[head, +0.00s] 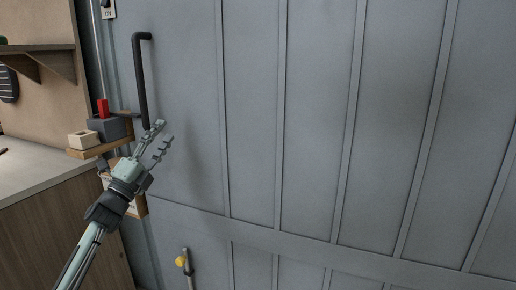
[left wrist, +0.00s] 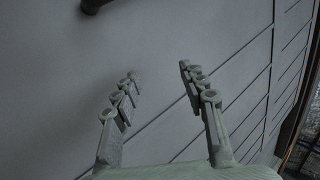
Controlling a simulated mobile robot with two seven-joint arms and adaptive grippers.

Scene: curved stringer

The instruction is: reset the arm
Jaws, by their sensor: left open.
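My left gripper (head: 160,134) is open and empty in the head view, in front of the grey panelled door. Its tips are just right of the lower end of a black vertical bar handle (head: 141,80). I cannot tell how far they are from the door surface. In the left wrist view the two fingers (left wrist: 160,86) stand apart with only the grey panel behind them. A dark end piece (left wrist: 95,4), likely of the handle, shows at the top of that view. My right gripper is not in view.
A small wooden shelf (head: 84,153) left of the handle holds a grey box (head: 106,128) with a red part and a beige block (head: 83,139). A counter (head: 40,172) stands at left. A yellow-knobbed latch (head: 181,262) is low on the door. The door's right side is clear.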

